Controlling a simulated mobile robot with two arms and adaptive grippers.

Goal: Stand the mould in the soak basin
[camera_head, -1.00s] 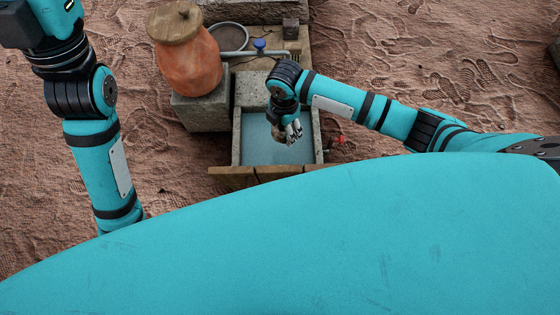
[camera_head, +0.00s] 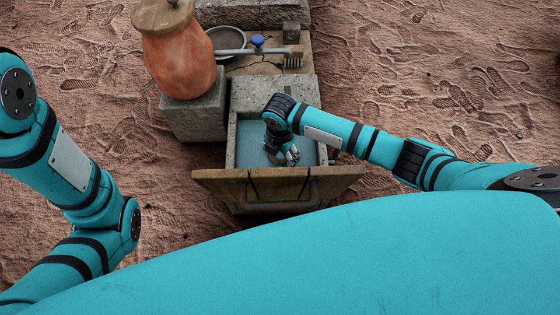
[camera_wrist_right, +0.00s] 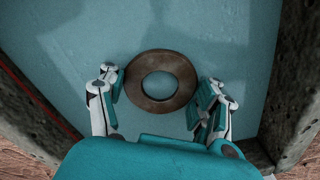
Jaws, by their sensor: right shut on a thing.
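The mould is a brown ring with a round hole (camera_wrist_right: 160,58); it lies between the fingers of my right gripper (camera_wrist_right: 162,88) in the right wrist view. My right gripper is shut on it, with one finger at each side. In the head view the right gripper (camera_head: 287,154) points down inside the soak basin (camera_head: 231,143), over the blue-grey water. The mould is mostly hidden there by the hand. I cannot tell whether it touches the basin floor. My left arm is at the left, but its gripper is out of the picture.
A wooden board (camera_head: 220,181) runs along the basin's near side. An orange clay jar (camera_head: 180,65) with a wooden lid stands on a stone block (camera_head: 193,115) at the left. Sandy ground is open at right.

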